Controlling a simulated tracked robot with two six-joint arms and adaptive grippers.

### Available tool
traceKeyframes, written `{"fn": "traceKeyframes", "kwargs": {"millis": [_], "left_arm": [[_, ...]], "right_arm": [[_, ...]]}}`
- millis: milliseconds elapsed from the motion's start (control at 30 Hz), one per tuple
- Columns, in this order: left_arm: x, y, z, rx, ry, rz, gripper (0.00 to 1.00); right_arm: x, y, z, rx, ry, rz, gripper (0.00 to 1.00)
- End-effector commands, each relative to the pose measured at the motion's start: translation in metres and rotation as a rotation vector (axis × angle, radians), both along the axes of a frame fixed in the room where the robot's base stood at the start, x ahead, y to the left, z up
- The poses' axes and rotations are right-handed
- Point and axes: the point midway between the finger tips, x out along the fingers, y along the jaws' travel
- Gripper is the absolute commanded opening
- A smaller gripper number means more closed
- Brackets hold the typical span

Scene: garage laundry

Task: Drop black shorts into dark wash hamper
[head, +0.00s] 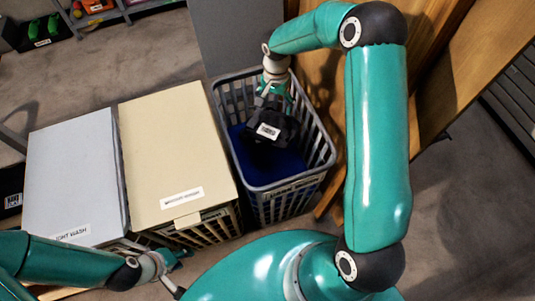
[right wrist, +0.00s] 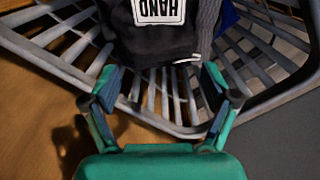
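The dark grey slatted hamper (head: 222,100) stands open at the centre of the head view; its front label is too blurred to read. A black cloth item with a white label (head: 280,122), apparently the shorts, is inside the hamper opening over blue cloth. In the right wrist view the black item (right wrist: 150,45) shows label lettering "HAND" upside down. My right gripper (right wrist: 161,76) is open, its fingers spread wide at the near edge of the black item. It reaches down into the hamper. My left gripper (head: 178,275) looks open and empty, low in front of the lidded hampers.
A hamper with a cream lid (head: 175,145) stands left of the open one. A light-wash hamper with a pale grey lid (head: 75,170) is further left. Wooden boards (head: 455,80) lean close at the right. Shelving (head: 125,12) is at the back left.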

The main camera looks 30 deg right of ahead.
Motion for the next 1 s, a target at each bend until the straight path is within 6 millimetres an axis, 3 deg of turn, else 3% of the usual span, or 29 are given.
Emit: {"fn": "traceKeyframes", "kwargs": {"millis": [367,533,1000], "left_arm": [[0.000,0.000,0.000,0.000,0.000,0.000,0.40],[0.000,0.000,0.001,0.000,0.000,0.000,0.40],[0.000,0.000,0.000,0.000,0.000,0.000,0.40]], "right_arm": [[0.000,0.000,0.000,0.000,0.001,0.001,1.00],[0.001,0.000,0.010,0.000,-0.001,0.000,1.00],[0.004,0.000,0.095,0.000,-0.004,0.001,1.00]]}}
